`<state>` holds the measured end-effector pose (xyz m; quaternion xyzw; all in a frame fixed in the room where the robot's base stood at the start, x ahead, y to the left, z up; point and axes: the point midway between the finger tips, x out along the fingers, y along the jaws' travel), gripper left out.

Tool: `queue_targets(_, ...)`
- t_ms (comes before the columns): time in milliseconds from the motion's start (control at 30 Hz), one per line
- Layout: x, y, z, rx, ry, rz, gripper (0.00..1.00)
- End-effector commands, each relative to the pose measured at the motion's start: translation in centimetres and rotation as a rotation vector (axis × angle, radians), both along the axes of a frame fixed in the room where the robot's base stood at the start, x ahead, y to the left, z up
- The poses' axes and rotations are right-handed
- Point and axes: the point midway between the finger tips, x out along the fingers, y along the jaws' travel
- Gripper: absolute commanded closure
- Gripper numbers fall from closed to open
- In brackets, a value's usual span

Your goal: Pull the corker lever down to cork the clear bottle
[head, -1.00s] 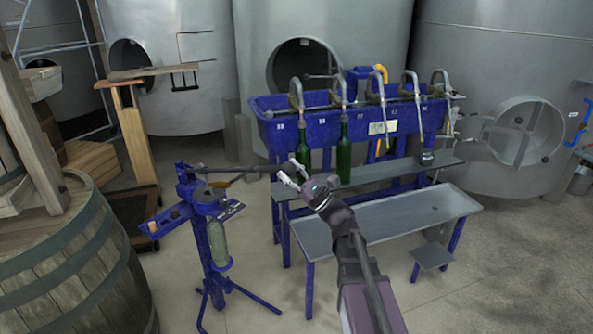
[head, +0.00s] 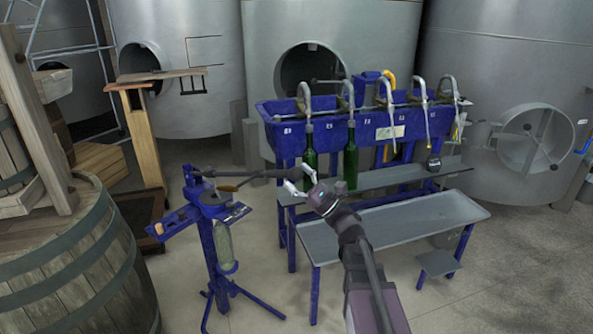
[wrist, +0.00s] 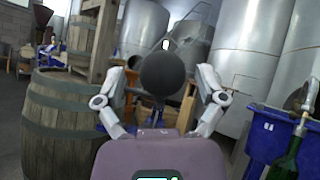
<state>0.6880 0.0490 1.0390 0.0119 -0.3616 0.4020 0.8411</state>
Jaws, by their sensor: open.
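The blue corker (head: 205,225) stands on its legs at left centre in the head view. Its dark lever (head: 262,174) sticks out to the right, about level. The clear bottle (head: 223,243) stands upright in the corker, below its head. My gripper (head: 296,181) is at the lever's far end. In the wrist view the lever's round black knob (wrist: 165,74) sits between the two spread fingers of my gripper (wrist: 162,80), with a gap on both sides. The knob hides most of the corker there.
A blue filler trough (head: 363,128) with several spouts and two green bottles (head: 350,165) stands behind my gripper. A grey bench (head: 400,222) is at right. A wooden barrel (head: 75,270) stands at left. Floor is open between corker and bench.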

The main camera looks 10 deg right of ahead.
Motion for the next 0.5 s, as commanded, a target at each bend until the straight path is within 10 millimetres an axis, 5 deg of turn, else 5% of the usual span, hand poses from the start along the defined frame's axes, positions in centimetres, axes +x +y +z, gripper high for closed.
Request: queue_targets(500, 0.4, -0.1, -2.9, -0.116, 0.002, -0.027, 0.11)
